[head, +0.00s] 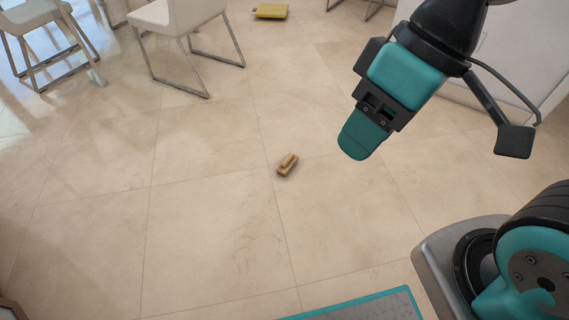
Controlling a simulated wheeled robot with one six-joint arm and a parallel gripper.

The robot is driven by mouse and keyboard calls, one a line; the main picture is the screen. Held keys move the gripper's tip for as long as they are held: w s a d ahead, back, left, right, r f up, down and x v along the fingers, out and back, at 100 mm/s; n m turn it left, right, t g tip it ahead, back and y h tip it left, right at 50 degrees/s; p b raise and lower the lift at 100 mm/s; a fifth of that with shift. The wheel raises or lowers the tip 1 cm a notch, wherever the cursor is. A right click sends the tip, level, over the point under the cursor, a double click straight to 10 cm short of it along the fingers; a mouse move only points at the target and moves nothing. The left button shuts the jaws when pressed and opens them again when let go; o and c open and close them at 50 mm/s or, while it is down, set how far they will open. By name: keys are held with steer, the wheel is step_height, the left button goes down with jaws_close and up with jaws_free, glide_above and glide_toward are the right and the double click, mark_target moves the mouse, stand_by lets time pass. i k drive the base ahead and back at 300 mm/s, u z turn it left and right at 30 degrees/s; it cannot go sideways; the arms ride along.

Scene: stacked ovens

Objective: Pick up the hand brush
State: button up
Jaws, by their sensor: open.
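A small wooden hand brush (288,164) lies on the tiled floor near the middle of the head view. It is light brown, with a raised part on top, and stands clear of other things. My gripper (362,138), teal and black, hangs above the floor to the right of the brush and higher in the picture. It is apart from the brush and seen from the side, so the gap between its fingers does not show clearly. Nothing shows in its grip.
White chairs with metal legs (182,40) stand at the top left. A yellow object (271,10) lies on the floor at the top. A white cabinet (535,60) stands at the right behind my arm. The beige floor (200,210) around the brush is clear.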

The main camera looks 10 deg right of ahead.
mark_target(286, 165)
steer(key=u, duration=2.3)
steer(key=k, duration=0.65)
steer(key=z, duration=2)
steer(key=i, duration=1.7)
